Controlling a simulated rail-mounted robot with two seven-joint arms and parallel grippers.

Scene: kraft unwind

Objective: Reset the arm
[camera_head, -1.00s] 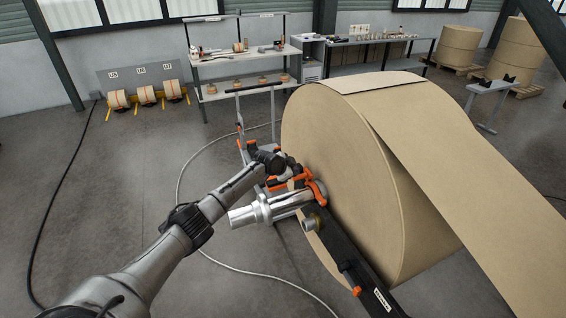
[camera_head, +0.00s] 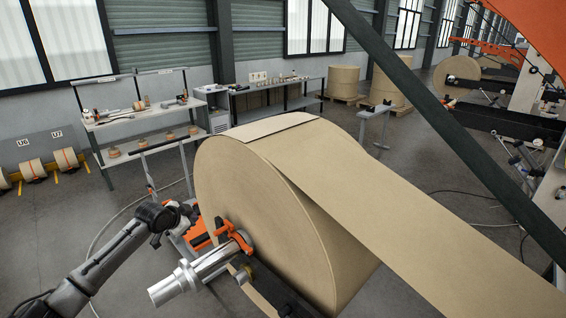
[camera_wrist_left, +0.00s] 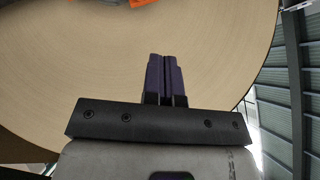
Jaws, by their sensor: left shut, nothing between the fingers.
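My left arm comes in from the left in the head view. Its gripper (camera_head: 188,211) is beside the near end face of the large kraft paper roll (camera_head: 225,180), above the silver shaft (camera_head: 190,278) and near the orange clamp (camera_head: 232,238) around it. In the left wrist view the two dark fingers (camera_wrist_left: 166,60) are closed together with nothing between them. The brown roll face (camera_wrist_left: 70,60) fills much of the background behind them. Whether the fingertips touch the roll cannot be told. My right gripper does not show.
A paper web (camera_head: 400,205) runs from the roll to the lower right. A dark slanted beam (camera_head: 440,115) crosses the right side. A workbench (camera_head: 150,125) and a long table (camera_head: 275,95) stand behind. Grey floor (camera_head: 50,230) is open at the left.

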